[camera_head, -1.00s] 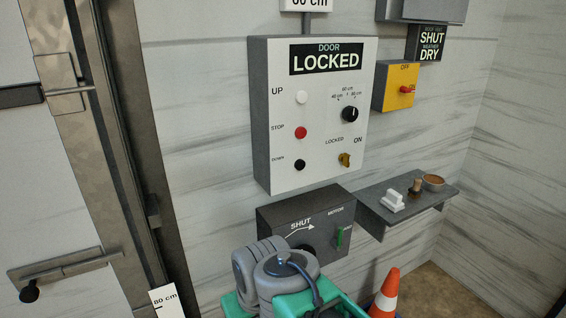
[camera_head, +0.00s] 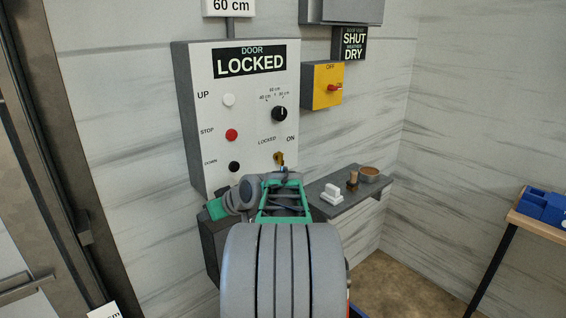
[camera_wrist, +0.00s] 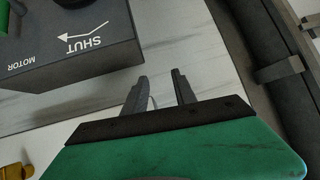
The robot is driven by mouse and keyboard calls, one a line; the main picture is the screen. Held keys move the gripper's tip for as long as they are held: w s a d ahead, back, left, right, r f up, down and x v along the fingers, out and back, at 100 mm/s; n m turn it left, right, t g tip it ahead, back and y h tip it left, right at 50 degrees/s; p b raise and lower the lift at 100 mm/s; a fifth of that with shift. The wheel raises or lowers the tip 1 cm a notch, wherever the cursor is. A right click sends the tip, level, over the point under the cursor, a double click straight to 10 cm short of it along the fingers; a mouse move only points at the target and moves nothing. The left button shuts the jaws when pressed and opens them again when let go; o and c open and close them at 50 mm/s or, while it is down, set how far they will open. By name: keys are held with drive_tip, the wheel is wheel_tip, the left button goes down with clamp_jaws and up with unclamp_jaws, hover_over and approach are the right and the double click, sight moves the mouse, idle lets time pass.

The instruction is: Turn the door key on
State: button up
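The brass door key (camera_head: 279,158) sits in its switch at the lower right of the white control panel (camera_head: 205,110), between the labels LOCKED and ON. The panel's display (camera_head: 249,62) reads DOOR LOCKED. My arm stands just below the key and hides the panel's lower edge. In the wrist view my gripper (camera_wrist: 158,92) has its two dark fingers apart, with nothing between them. A brass-coloured part, which looks like the key (camera_wrist: 14,171), shows at the lower left corner there, off to the side of the fingers. The fingers cannot be made out in the head view.
The dark motor box (camera_wrist: 80,45) marked SHUT is close by in the wrist view, mostly hidden by my arm in the head view. A shelf (camera_head: 340,207) with small items is right of the panel. A yellow switch box (camera_head: 312,88) hangs above it.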

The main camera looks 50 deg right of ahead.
drive_tip(key=s+d+r+t+h, duration=0.1)
drive_tip(key=s+d+r+t, duration=0.15)
drive_tip(key=d, duration=0.85)
drive_tip(key=m+t+h, duration=0.1)
drive_tip(key=t+h, duration=0.2)
drive_tip(key=t, duration=0.2)
approach(283, 159)
drive_tip(key=w, duration=0.2)
drive_tip(key=p+x, duration=0.1)
drive_tip(key=x, duration=0.3)
drive_tip(key=p+x, duration=0.1)
drive_tip(key=x, duration=0.1)
drive_tip(key=shift+w+d+r+p, duration=0.15)
drive_tip(key=shift+w+d+p, duration=0.15)
drive_tip(key=shift+d, duration=0.1)
drive_tip(key=shift+w, duration=0.35)
clamp_jaws()
drive_tip(key=shift+d, duration=0.1)
